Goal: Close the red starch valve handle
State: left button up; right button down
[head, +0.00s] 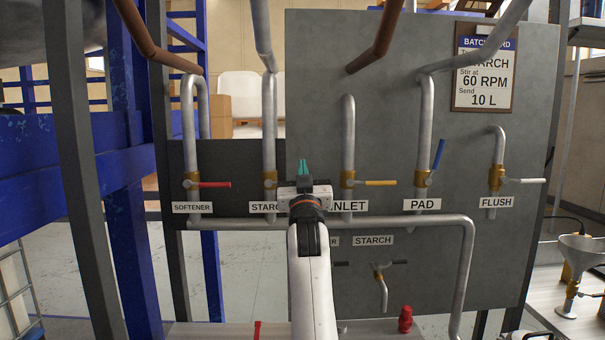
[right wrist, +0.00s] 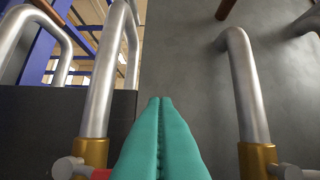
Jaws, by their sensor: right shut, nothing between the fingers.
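The starch valve (head: 270,180) is a brass body on a grey pipe, above a label reading "STARC" (head: 263,207) that my right gripper partly covers. In the right wrist view the left brass valve body (right wrist: 92,152) has a bit of red handle (right wrist: 102,174) on its right side, mostly hidden by my fingers. My right gripper (head: 304,167) is just right of the starch valve, its teal fingers (right wrist: 160,100) pressed together and empty. I cannot tell whether it touches the handle. My left gripper is not in view.
The softener valve's red handle (head: 215,184) points right. The inlet's yellow handle (head: 380,183) lies level, the pad's blue handle (head: 438,154) points up, and the flush's white handle (head: 530,181) points right. A lower starch tap (head: 379,272) and a red object (head: 405,319) stand below.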

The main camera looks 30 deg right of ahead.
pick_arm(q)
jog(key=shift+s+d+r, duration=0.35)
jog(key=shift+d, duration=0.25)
pick_arm(e)
jog(key=f, duration=0.2)
jog(key=shift+w+d+f, duration=0.1)
jog(key=shift+w+f, duration=0.1)
jog(key=shift+f, duration=0.2)
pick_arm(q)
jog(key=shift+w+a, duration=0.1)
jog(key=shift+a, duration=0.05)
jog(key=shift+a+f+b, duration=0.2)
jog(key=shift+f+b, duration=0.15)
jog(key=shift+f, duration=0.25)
pick_arm(e)
jog(key=shift+f, duration=0.7)
